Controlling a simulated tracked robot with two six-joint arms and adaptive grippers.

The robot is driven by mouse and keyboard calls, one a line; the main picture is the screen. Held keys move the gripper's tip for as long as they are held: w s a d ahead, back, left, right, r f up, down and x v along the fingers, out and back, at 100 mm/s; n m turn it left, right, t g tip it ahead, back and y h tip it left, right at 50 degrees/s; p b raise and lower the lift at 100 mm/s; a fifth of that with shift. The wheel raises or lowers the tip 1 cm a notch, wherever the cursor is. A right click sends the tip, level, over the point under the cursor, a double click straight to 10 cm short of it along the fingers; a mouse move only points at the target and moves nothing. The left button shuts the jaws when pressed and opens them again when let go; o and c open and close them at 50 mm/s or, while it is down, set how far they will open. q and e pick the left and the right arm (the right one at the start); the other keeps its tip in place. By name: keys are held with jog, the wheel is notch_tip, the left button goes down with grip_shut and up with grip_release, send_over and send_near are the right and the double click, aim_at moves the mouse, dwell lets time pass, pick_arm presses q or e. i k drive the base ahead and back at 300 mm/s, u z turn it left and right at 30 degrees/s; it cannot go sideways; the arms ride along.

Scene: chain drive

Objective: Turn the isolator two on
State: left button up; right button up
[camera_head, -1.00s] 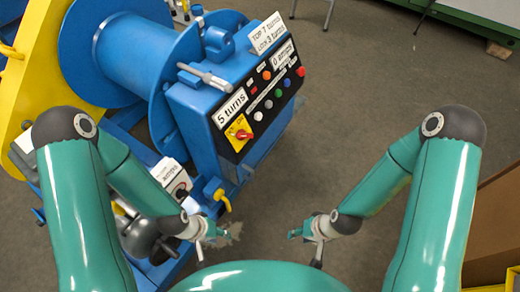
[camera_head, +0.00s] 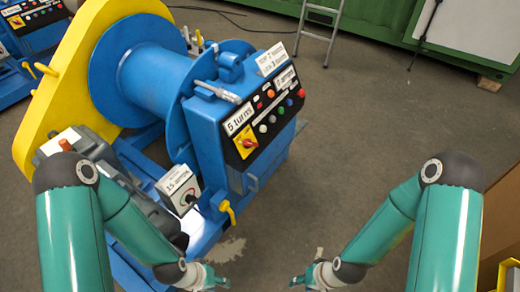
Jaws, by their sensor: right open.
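A blue winch machine (camera_head: 212,127) stands left of centre. Its sloping black panel (camera_head: 283,112) carries several coloured buttons and a yellow plate with a red rotary switch (camera_head: 247,143). Another yellow plate with a red switch (camera_head: 15,21) shows on a second blue machine at the far left edge. I cannot read which one is isolator two. My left gripper (camera_head: 222,282) is low in the view, in front of the winch and apart from the switches; its fingers are too small to judge. My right gripper (camera_head: 298,281) is open and empty over the floor, right of the winch.
A box with a dial (camera_head: 180,188) and a yellow handle (camera_head: 228,212) project from the winch's near side. A yellow guard (camera_head: 75,75) covers its left. A ladder (camera_head: 318,32) and green container (camera_head: 400,30) stand behind. The floor (camera_head: 365,120) right of the winch is clear.

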aim_at(247, 144)
jog(key=u, duration=0.1)
jog(key=i, duration=0.95)
jog(key=z, duration=0.05)
